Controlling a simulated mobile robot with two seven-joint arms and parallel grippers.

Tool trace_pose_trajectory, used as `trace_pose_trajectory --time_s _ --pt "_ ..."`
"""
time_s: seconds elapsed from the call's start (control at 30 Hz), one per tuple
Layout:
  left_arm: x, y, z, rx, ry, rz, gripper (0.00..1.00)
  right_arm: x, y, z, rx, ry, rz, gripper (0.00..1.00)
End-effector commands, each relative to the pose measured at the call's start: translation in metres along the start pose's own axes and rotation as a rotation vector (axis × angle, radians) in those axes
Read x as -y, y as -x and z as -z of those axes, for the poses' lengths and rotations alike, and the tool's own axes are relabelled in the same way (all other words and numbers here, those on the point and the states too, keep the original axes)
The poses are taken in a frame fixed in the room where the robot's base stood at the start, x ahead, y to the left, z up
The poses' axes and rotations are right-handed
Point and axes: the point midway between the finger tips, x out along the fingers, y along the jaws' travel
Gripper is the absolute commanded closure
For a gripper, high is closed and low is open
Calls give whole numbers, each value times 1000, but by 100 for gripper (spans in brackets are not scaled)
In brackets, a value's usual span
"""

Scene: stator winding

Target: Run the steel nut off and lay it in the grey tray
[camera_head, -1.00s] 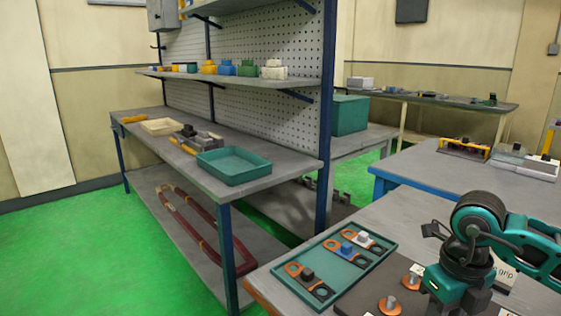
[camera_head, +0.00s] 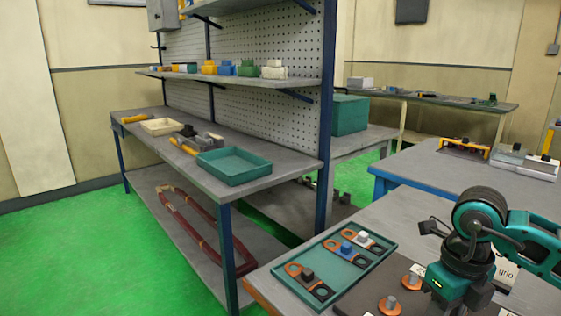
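My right arm comes in from the right edge, and its teal and black wrist points down over the near table. The fingertips of my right gripper are not clearly visible, so I cannot tell open from shut. Two copper-coloured discs with grey metal posts, the nearer one (camera_head: 390,305) and the farther one (camera_head: 412,279), stand on a dark board (camera_head: 360,296) left of the wrist. I cannot tell which piece is the steel nut; it may be hidden by the arm. I cannot make out a grey tray. My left gripper is out of view.
A teal tray (camera_head: 295,283) on the near table holds orange-ringed parts with black, blue and white blocks. A workbench (camera_head: 140,131) with a second teal tray (camera_head: 233,180) stands at left.

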Motion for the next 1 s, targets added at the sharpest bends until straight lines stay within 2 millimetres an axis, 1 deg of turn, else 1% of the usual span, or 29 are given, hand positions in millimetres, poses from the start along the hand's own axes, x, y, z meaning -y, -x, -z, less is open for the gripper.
trace_pose_trajectory --time_s 0.37,1.0 --pt "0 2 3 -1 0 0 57 0 4 0 1 0 0 100" --pt "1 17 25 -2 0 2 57 0 42 0 1 0 -1 100"
